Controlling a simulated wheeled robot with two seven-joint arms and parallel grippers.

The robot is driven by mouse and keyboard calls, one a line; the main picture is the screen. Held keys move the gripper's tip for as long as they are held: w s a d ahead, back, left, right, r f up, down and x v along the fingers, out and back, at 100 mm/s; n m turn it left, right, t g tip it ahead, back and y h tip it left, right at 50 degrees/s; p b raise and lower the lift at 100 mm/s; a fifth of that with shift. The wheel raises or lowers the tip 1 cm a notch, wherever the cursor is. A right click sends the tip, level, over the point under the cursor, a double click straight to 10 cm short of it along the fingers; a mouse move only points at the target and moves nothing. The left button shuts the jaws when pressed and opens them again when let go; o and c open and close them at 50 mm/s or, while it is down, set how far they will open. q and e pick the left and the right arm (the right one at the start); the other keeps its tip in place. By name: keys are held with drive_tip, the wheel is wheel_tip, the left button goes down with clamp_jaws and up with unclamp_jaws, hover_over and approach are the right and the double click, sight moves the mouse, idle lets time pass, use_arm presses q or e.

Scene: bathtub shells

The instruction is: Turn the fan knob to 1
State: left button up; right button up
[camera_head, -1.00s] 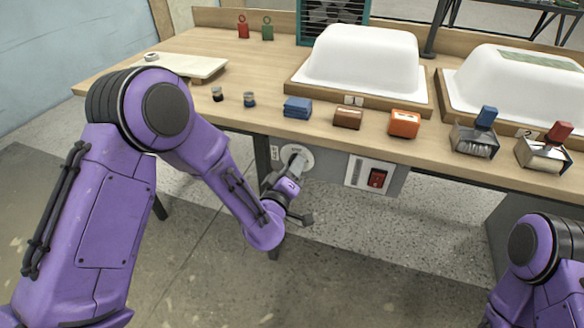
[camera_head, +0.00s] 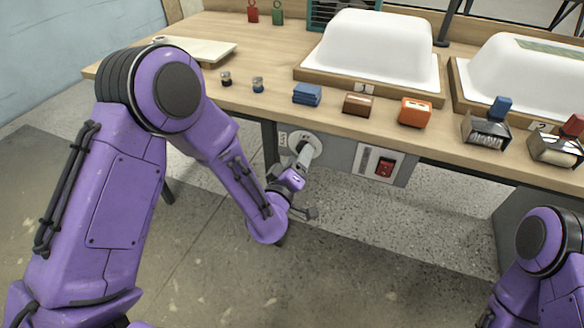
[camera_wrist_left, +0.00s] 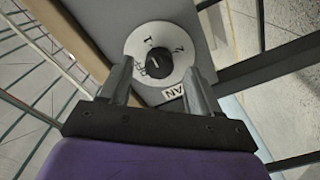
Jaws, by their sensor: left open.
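The fan knob (camera_wrist_left: 158,66) is a small black knob at the centre of a round white dial (camera_wrist_left: 170,35), with "1", "2" and "OFF" markings, in the left wrist view. The dial (camera_head: 314,141) also shows on the grey panel under the table's front edge in the head view. My left gripper (camera_wrist_left: 158,72) is open, its two fingers at either side of the knob in the picture; I cannot tell whether they touch it. In the head view the left gripper (camera_head: 304,157) partly covers the dial and hides the knob. My right gripper is out of view.
A red rocker switch (camera_head: 384,168) sits on the panel right of the dial. Above, the wooden table (camera_head: 270,55) holds white tub shells (camera_head: 375,50), small coloured blocks and scrapers. Part of my right arm is at lower right. The floor below the panel is clear.

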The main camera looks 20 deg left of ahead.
use_arm(q)
drive_tip(key=s, duration=0.8)
drive_tip(key=shift+s+a+b, duration=0.15)
drive_tip(key=shift+s+b, duration=0.15)
drive_tip(key=shift+s, duration=0.1)
